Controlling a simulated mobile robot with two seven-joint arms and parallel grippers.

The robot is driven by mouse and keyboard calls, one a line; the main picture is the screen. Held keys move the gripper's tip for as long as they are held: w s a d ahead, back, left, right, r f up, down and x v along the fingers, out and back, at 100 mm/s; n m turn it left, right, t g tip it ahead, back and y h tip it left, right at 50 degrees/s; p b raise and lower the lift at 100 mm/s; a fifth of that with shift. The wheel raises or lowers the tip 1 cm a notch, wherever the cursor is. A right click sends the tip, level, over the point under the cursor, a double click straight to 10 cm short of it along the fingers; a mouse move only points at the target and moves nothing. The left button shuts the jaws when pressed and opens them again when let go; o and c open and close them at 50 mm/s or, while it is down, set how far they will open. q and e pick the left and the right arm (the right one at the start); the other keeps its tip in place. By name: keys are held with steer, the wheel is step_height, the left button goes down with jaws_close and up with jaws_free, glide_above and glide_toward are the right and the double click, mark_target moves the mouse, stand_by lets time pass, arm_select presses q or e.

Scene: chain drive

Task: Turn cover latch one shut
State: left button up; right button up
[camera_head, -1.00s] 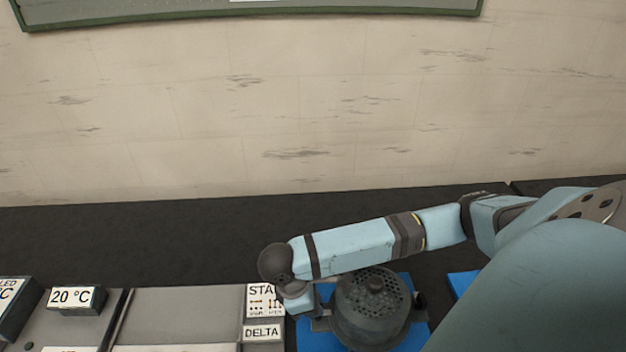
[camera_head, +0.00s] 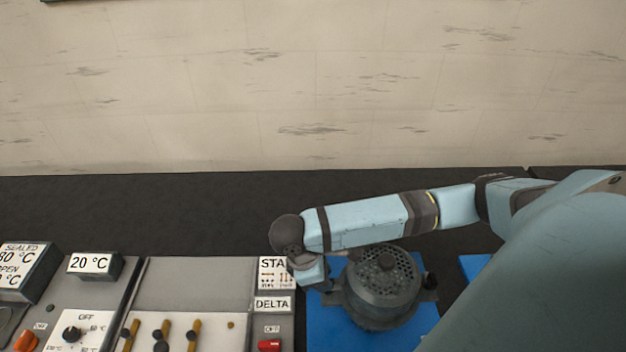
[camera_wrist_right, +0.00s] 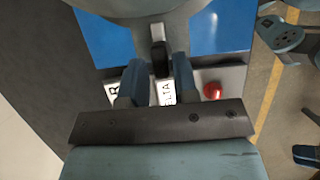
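My right gripper (camera_wrist_right: 158,85) points at the side of a dark round motor housing with a perforated cap (camera_head: 384,285). In the wrist view its two blue fingers stand apart, one on each side of a small black piece (camera_wrist_right: 160,60) that sticks out from the housing below a light tab. I cannot tell whether the fingers touch it, or whether it is cover latch one. No part marked as latch one is readable.
A grey control panel (camera_head: 200,275) with a DELTA label (camera_head: 272,304), a red switch (camera_head: 269,346) and several brass levers (camera_head: 162,332) lies left of the motor. The motor stands on a blue mat (camera_head: 322,325). Dark bench top (camera_head: 150,205) behind is clear.

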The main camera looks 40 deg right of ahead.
steer(key=v, duration=1.3)
